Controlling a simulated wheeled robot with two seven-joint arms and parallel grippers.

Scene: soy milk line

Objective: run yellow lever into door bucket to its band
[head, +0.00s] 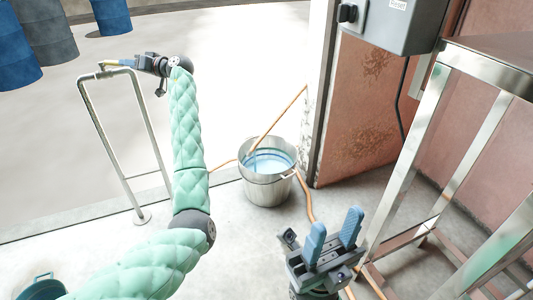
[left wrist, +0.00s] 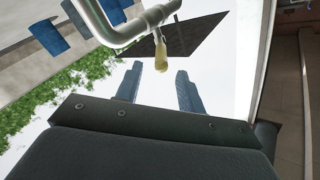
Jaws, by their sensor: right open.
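A metal bucket (head: 268,188) stands upright on the floor beside the door post. Its inside looks pale blue with a darker blue ring; I cannot tell the exact level against a band. An orange hose (head: 280,121) slants into its mouth. A metal pipe stand (head: 139,110) carries the yellow lever (head: 111,64) at its top. My left gripper (head: 133,61) is beside the lever. In the left wrist view the fingers are apart, and the yellow lever (left wrist: 161,54) shows between and beyond the tips, seemingly not gripped. My right gripper (head: 336,234) is open and empty, lower right of the bucket.
A grey control box (head: 398,24) hangs at the upper right. A metal frame table (head: 424,130) fills the right side. Blue barrels (head: 111,17) stand at the upper left. Orange hose (head: 306,195) lies on the floor right of the bucket. A teal bucket (head: 42,288) is at the lower left.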

